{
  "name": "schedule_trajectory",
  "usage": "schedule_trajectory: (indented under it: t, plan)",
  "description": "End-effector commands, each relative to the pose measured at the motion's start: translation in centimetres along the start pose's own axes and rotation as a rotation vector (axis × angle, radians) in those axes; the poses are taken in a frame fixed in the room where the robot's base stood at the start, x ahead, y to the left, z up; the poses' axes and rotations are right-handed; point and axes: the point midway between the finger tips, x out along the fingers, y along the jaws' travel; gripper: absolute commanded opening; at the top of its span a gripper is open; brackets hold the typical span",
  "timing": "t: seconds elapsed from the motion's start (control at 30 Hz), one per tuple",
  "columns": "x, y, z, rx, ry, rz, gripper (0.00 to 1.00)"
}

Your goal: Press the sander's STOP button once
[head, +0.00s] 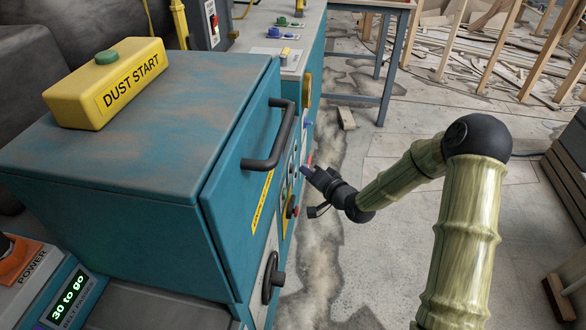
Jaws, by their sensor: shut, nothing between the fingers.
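The teal machine (130,165) fills the left of the head view, with its front panel seen at a steep angle. A red button (292,212) on a yellow plate sticks out from that panel. No STOP label is readable, so I cannot tell for sure that it is the sander's STOP. Another small red part (310,159) shows farther along. My gripper (307,171) is shut and empty, its tip pointing left at the panel, above and slightly right of the red button. I cannot tell whether the tip touches the panel.
A black bar handle (272,150) juts from the machine's front, left of my gripper. A black knob (273,278) sits lower. A yellow DUST START box (107,82) with a green button lies on top. A "30 to go" display (70,298) is at lower left. Bare floor (400,250) lies right.

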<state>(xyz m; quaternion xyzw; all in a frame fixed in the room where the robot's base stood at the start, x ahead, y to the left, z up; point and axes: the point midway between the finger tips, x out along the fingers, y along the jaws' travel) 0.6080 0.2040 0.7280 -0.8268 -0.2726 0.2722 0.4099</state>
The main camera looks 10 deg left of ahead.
Motion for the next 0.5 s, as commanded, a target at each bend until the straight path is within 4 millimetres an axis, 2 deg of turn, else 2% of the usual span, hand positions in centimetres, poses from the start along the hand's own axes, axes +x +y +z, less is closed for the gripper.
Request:
schedule_trajectory:
  t: [0.5]
  plan:
    - [-3.0, 2.1, -2.2, 0.002, 0.002, 0.003, 0.0]
